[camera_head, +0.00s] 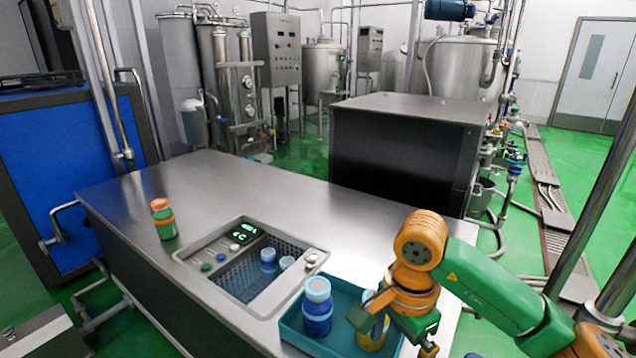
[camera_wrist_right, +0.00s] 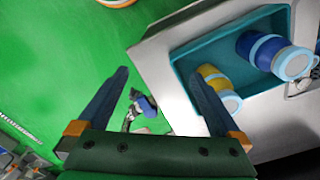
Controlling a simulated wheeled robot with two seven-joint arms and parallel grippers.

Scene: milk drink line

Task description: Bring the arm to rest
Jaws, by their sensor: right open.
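My right arm comes in from the right, and its gripper (camera_head: 393,333) is at the near right, by the teal tray (camera_head: 290,333). In the right wrist view the gripper (camera_wrist_right: 160,76) has its fingers wide apart with nothing between them. A blue bottle (camera_head: 317,308) with a light blue cap stands in the tray; it also shows in the wrist view (camera_wrist_right: 264,49). A yellow bottle (camera_head: 371,340) is in the tray, partly hidden by the gripper; it shows in the wrist view (camera_wrist_right: 215,80). My left gripper is not in view.
A green bottle with an orange cap and band (camera_head: 163,220) stands on the steel counter (camera_head: 290,195). Blue bottles (camera_head: 268,260) are in the sunken basin with a display (camera_head: 243,232). A dark steel-topped cabinet (camera_head: 405,150) stands behind. The counter's back is clear.

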